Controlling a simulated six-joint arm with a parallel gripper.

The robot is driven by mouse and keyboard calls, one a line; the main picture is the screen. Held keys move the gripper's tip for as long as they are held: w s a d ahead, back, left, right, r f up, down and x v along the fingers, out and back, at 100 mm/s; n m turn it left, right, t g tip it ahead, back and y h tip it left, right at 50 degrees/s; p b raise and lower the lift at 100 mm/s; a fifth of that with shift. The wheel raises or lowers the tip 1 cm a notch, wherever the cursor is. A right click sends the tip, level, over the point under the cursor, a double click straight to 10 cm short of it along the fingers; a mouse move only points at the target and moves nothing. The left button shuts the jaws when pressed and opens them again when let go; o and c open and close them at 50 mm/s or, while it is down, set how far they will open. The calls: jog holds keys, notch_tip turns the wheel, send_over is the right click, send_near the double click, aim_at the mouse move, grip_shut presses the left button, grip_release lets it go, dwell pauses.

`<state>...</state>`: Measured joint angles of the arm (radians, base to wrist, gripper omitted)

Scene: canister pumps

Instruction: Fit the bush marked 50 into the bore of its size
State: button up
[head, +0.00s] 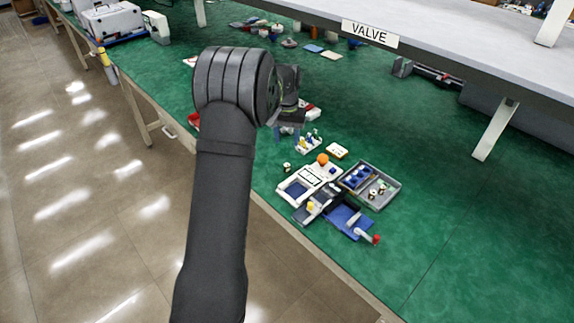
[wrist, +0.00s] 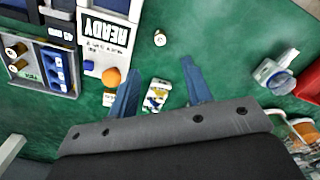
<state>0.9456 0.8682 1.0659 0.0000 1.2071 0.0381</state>
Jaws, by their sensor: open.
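My gripper (wrist: 160,67) is open and empty, its two blue fingers apart above the green bench. It also shows in the head view (head: 289,132), partly behind my arm. A small pale round bush (wrist: 159,38) stands alone on the bench, just beyond the fingertips; it shows in the head view too (head: 287,167). More small bushes (head: 379,190) sit in the right part of a grey tray (head: 395,196). I cannot read a 50 on any of them. Blue blocks (wrist: 55,66) lie in the same tray; I cannot tell whether they contain the bores.
A white unit marked READY (wrist: 107,38), an orange ball (wrist: 111,77) and a holder of small coloured parts (wrist: 157,95) are close by. A device with a red knob (head: 376,239) stands at the front. A red bin (wrist: 311,80) is at right. A shelf (head: 430,45) overhangs the back.

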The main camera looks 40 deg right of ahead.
jog(key=shift+r, duration=0.1)
notch_tip(320, 180, up, 3)
jog(key=m, duration=0.9)
send_over(287, 165)
jog(key=f, duration=0.7)
jog(key=d+f, duration=0.1)
jog(key=f, duration=0.2)
jog(key=shift+f, duration=0.15)
jog(key=shift+a+f, duration=0.25)
jog(key=shift+f, duration=1.1)
jog(key=shift+a+f, duration=0.2)
jog(key=shift+f, duration=1.1)
grip_shut()
